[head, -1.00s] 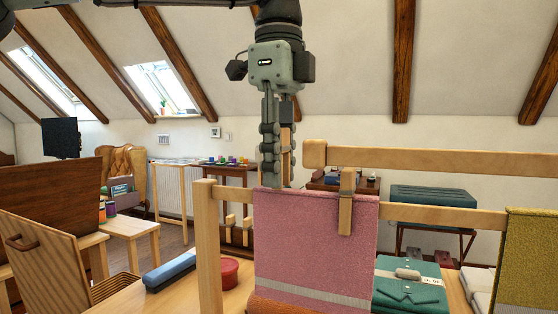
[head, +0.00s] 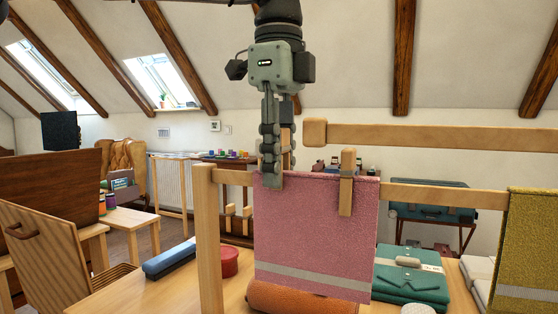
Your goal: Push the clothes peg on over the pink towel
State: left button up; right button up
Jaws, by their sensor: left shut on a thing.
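The pink towel (head: 312,235) hangs over a light wooden rail (head: 430,195), with a pale stripe near its lower edge. My left gripper (head: 273,172) comes down from above, shut on a wooden clothes peg (head: 285,135) that is mostly hidden behind the fingers. The fingertips overlap the towel's top edge near its left corner. How far the held peg's legs straddle the towel and rail is hidden. A second wooden peg (head: 346,190) sits upright over the towel's top edge, further right. My right gripper is not in view.
A wooden bar (head: 430,136) runs above the rail, right of the gripper. A post (head: 209,240) stands left of the towel. An olive towel (head: 527,250) hangs at the right. A blue case (head: 168,259), red tin (head: 230,262) and green folded item (head: 410,273) lie below.

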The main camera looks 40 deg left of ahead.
pick_arm(q)
jog(key=shift+f+b, duration=0.7)
jog(key=shift+f, duration=0.4)
jog(key=o, duration=0.9)
jog(key=shift+r, duration=0.1)
notch_tip(320, 180, up, 7)
jog(key=shift+r, duration=0.15)
